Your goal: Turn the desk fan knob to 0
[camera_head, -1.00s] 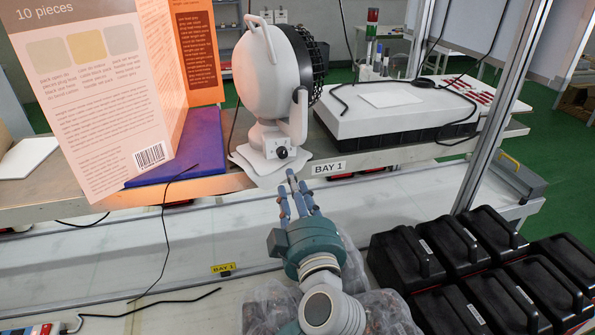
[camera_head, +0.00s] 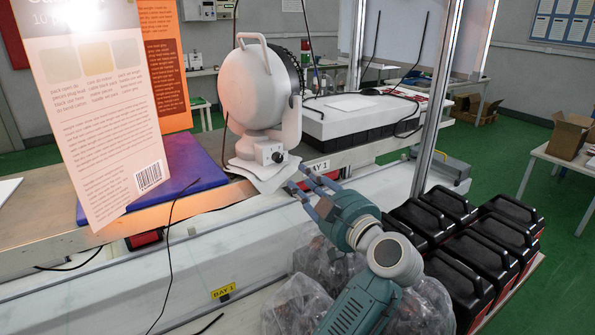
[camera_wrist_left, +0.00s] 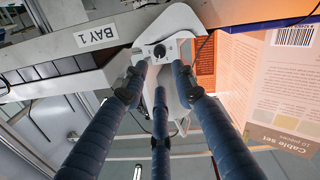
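The white desk fan (camera_head: 258,88) stands on the bench edge, its black grille facing right and away. Its dark round knob (camera_head: 277,157) sits on the front of the white base. The knob also shows in the left wrist view (camera_wrist_left: 159,51), beyond the fingertips; its setting is too small to read. My left gripper (camera_head: 301,182) is just right of and below the knob, in front of the bench edge. In the left wrist view its three blue fingers (camera_wrist_left: 160,82) are spread apart with nothing between them, and not touching the knob. My right gripper is not in view.
A tall cable-set box (camera_head: 98,120) stands left of the fan on a blue-purple mat (camera_head: 190,163). A white-topped case (camera_head: 345,124) lies behind right. Black cases (camera_head: 480,245) and clear bags (camera_head: 300,305) are lower right.

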